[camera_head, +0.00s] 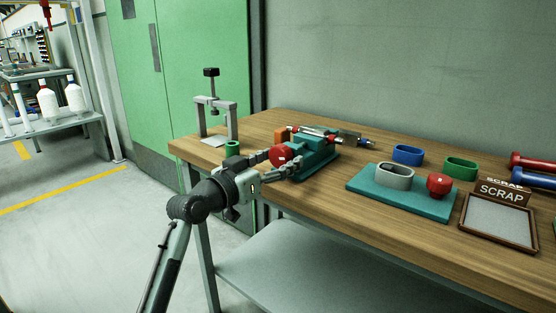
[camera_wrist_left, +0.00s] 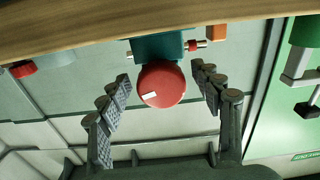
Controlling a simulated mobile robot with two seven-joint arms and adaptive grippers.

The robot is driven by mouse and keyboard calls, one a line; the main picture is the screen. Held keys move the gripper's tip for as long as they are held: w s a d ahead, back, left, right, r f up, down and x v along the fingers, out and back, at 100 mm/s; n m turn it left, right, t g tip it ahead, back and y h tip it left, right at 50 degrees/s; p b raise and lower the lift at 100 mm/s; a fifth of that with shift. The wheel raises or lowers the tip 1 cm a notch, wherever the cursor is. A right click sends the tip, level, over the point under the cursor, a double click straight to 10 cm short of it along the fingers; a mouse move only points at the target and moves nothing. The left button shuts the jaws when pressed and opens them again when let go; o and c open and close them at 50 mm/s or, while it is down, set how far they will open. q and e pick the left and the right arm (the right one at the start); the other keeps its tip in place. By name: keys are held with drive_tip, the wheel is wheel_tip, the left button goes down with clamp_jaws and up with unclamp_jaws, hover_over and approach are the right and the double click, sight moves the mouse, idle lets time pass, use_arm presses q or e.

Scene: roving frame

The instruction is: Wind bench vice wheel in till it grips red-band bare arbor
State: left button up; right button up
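The teal bench vice (camera_head: 318,160) stands on the wooden bench with its red wheel (camera_head: 279,153) facing my left gripper (camera_head: 281,164). The gripper is open, one finger on each side of the wheel. In the left wrist view the wheel (camera_wrist_left: 161,85) with a white mark sits between the fingertips, with gaps showing on both sides. A metal arbor with red on it (camera_head: 318,132) lies across the top of the vice; a red-banded end (camera_wrist_left: 194,45) shows in the left wrist view. Whether the jaws touch it cannot be told. My right gripper is not in view.
A SCRAP tray (camera_head: 497,220) is further right.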

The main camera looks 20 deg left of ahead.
use_arm(q)
drive_tip(key=c, duration=1)
drive_tip(key=shift+m, duration=0.3)
